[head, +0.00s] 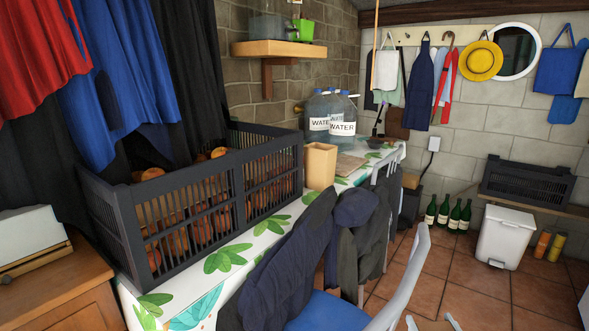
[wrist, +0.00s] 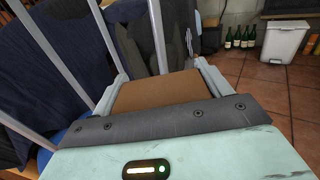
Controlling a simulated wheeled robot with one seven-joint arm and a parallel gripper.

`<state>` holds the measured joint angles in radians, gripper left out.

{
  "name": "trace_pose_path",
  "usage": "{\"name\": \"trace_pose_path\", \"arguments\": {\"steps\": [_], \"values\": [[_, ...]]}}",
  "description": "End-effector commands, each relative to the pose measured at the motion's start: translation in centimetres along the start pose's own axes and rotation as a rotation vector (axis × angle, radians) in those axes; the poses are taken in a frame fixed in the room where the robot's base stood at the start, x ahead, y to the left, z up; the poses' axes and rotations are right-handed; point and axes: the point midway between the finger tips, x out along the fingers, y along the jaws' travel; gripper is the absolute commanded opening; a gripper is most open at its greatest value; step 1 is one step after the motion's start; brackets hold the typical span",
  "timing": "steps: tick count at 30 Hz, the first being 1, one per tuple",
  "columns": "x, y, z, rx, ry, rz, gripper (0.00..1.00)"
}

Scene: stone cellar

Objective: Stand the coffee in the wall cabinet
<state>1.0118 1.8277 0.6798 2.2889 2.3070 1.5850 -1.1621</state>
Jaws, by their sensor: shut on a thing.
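My gripper (wrist: 160,80) is shut on a plain brown, flat-faced thing in the wrist view, which I take to be the coffee (wrist: 157,93). Its sides lie between the two pale fingers; no label shows, and its lower part is hidden by the gripper body. In the head view only the fingertips of my gripper (head: 432,323) show at the bottom edge, right of the white chair back. No wall cabinet is recognisable in either view.
A patterned table (head: 228,258) bears a dark crate (head: 110,232) of round orange-brown things, a tan container (head: 320,166) and water jugs (head: 342,117). A chair (head: 405,283) with dark clothes nearby stands close. Green bottles (head: 454,215) and a white bin (head: 505,238) edge the open tiled floor.

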Motion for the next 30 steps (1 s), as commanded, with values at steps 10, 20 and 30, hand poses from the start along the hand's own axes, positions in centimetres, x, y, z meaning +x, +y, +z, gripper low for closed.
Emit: {"name": "trace_pose_path", "arguments": {"steps": [10,20,30], "values": [[-3.6,-0.1,8.6,-0.001,-0.002,0.004,0.32],[-5.4,-0.5,11.6,0.002,-0.005,0.002,0.32],[-5.5,-0.6,11.6,0.005,-0.006,-0.002,0.32]]}}
